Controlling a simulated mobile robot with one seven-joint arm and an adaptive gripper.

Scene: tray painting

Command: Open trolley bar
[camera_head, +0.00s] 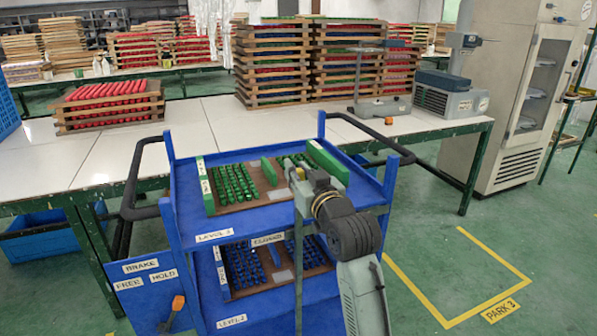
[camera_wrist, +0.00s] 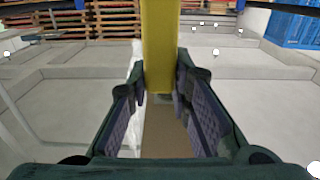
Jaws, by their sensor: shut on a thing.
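The blue trolley (camera_head: 180,222) stands in front of the white table, with a tray on each of its two levels. A label reading CLOSED (camera_head: 268,240) is at the front of its upper level. My gripper (camera_head: 303,178) is over the right part of the upper level, and my arm hides much of that side. In the wrist view my gripper (camera_wrist: 162,92) is shut on an upright yellow bar (camera_wrist: 160,45), which stands between its fingertips. In the head view the held part of the bar is hidden behind my gripper and arm.
The upper tray (camera_head: 208,195) holds green pieces, the lower tray (camera_head: 228,280) blue ones. Black handles (camera_head: 135,180) stick out from the trolley. The white table (camera_head: 115,160) behind carries stacked trays. Green floor around a yellow parking outline (camera_head: 500,255) at right is clear.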

